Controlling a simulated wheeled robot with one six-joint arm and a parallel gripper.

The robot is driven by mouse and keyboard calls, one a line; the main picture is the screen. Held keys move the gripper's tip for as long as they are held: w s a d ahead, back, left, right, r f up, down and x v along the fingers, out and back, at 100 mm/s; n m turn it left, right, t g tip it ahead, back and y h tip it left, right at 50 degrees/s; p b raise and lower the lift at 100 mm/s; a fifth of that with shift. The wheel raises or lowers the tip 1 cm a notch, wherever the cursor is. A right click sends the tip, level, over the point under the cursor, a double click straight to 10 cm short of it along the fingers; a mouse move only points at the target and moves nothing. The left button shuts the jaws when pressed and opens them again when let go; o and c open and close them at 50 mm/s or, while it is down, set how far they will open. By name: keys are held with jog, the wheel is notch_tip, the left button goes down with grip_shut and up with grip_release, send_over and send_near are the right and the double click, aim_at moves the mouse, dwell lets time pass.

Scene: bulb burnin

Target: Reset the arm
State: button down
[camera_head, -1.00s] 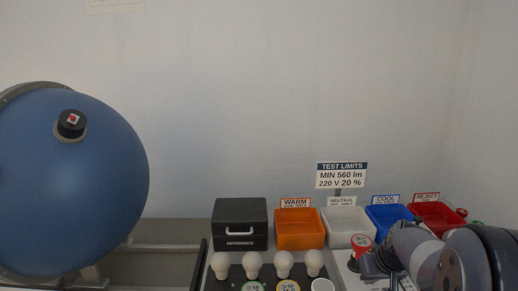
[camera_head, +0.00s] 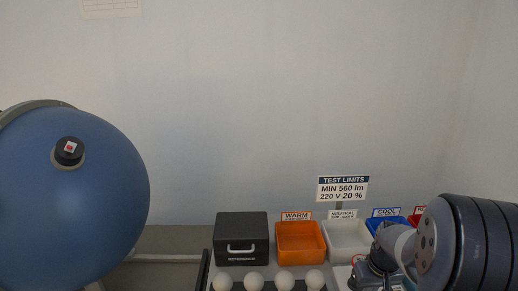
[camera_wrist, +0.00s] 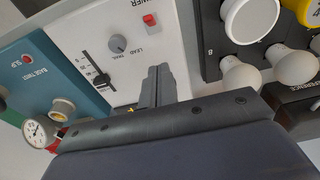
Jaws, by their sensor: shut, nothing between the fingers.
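My arm reaches in from the lower right of the head view and hides part of the blue and red bins. My gripper (camera_wrist: 158,84) shows in the wrist view with its two fingers together and nothing between them. It is in front of a white panel (camera_wrist: 135,50) with a grey knob, a slider and a red switch. In the head view the dark gripper body (camera_head: 372,272) is at the lower right, and its fingertips cannot be made out.
A large blue sphere (camera_head: 75,205) stands at left. A black reference box (camera_head: 241,232), orange warm bin (camera_head: 300,256), white neutral bin (camera_head: 346,250) and blue cool bin (camera_head: 376,224) line the back. Several white bulbs (camera_head: 254,282) stand in front. A dial gauge (camera_wrist: 36,131) shows at lower left.

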jog(key=r, duration=0.2)
jog(key=s+r, duration=0.1)
jog(key=r, duration=0.1)
jog(key=shift+r, duration=0.25)
